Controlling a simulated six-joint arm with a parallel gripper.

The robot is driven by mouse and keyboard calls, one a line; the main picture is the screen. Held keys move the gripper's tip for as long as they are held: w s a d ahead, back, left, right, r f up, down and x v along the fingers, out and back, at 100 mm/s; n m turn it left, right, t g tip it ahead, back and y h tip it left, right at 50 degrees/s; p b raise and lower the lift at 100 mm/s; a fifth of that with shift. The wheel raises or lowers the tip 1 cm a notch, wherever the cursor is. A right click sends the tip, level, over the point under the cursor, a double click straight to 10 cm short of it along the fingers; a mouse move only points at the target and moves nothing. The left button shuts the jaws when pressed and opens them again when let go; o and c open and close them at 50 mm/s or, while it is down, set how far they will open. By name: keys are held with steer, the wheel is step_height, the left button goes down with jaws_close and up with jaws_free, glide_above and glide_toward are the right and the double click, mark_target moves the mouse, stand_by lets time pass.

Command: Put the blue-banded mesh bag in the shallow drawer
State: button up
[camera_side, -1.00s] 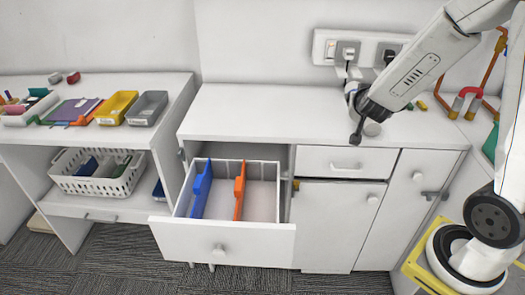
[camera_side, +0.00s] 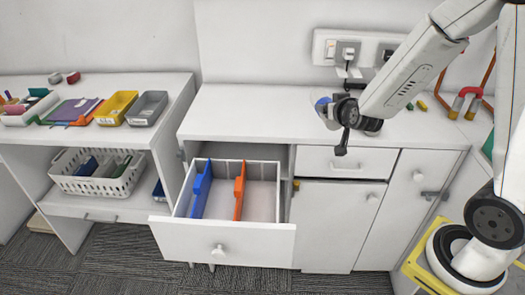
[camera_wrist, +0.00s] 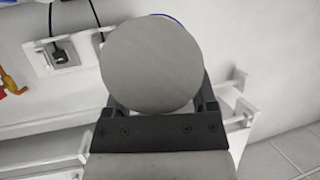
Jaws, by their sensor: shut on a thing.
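My gripper (camera_side: 334,112) is above the white counter, to the right of and behind the open drawer. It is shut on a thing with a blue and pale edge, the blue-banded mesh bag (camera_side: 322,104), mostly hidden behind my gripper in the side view. In the wrist view a round grey face (camera_wrist: 150,65) fills the space between the fingers, with a little blue behind its top edge; no mesh can be made out. The open white drawer (camera_side: 222,243) holds a blue divider (camera_side: 201,190) and an orange divider (camera_side: 239,192), with bare floor between them.
A closed drawer (camera_side: 344,163) with a low front sits right of the open one. Wall sockets (camera_side: 347,50) with plugs and cords are behind my gripper. A left shelf carries a yellow bin (camera_side: 116,107), a grey bin (camera_side: 147,108) and a white basket (camera_side: 97,173).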

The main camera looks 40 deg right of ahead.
steer(key=w+a+f+n+t+y, duration=0.1)
steer(key=a+f+n+y, duration=0.15)
steer(key=a, duration=0.35)
steer(key=w+a+f+n+t+y, duration=0.1)
steer(key=a+n+y, duration=0.25)
steer(key=a, duration=0.25)
steer(key=s+d+r+m+h, duration=0.1)
steer(key=s+d+m+h, duration=0.15)
steer(key=d, duration=0.55)
steer(key=s+d+r+m+h, duration=0.1)
steer(key=s+d+r+m, duration=0.15)
steer(key=d, duration=0.65)
steer(key=s+d+r+m+g+h, duration=0.2)
steer(key=s+d+h, duration=0.3)
steer(key=s+d, duration=0.8)
steer(key=shift+s+d+m+g, duration=0.3)
steer(key=shift+s+m+g, duration=0.25)
steer(key=shift+m+g, duration=0.3)
steer(key=f+x, duration=0.1)
steer(key=x, duration=0.3)
steer(key=a+f+x, duration=0.1)
steer(key=x, duration=0.4)
steer(key=f+x, duration=0.1)
steer(key=x, duration=0.4)
steer(key=shift+w+d+f, duration=0.3)
steer(key=shift+w+f, duration=0.15)
steer(key=shift+f, duration=0.15)
